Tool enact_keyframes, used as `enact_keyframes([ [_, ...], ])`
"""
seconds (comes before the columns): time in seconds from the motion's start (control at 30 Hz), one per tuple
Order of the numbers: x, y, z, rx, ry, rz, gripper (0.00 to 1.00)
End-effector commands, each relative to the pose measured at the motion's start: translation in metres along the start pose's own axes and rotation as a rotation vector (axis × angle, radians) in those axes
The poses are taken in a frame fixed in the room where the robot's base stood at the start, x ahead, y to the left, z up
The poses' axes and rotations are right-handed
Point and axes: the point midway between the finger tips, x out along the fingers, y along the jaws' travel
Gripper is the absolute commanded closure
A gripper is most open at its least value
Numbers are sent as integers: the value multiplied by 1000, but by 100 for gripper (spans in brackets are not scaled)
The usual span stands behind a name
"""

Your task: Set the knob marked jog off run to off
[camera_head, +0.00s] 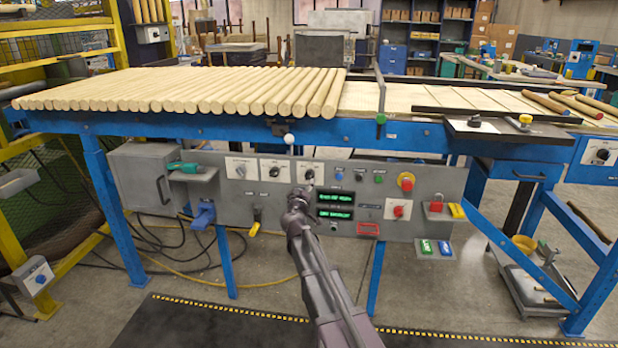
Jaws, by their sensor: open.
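A grey control panel (335,224) hangs below the front of the blue work line. The lettering is too small to read, so I cannot tell which is marked jog off run or where each points. My gripper (303,190) is open at the panel, just below the right knob and partly over its plate. I cannot tell whether they touch.
Two green displays (336,204) sit right of my gripper. A red emergency button (406,181) and a red rotary switch (398,212) are farther right. A teal tool (183,167) lies on a left shelf. Round wood rods (200,92) cover the table above.

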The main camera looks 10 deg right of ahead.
Motion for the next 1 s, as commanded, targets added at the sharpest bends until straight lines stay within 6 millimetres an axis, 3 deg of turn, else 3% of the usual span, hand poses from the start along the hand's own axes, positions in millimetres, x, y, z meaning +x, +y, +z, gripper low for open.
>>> enact_keyframes([
  [0.2,38,-1,-1,0,0,0,15],
  [0.5,76,0,0,0,0,0,15],
  [1.0,87,0,0,0,0,-1,15],
])
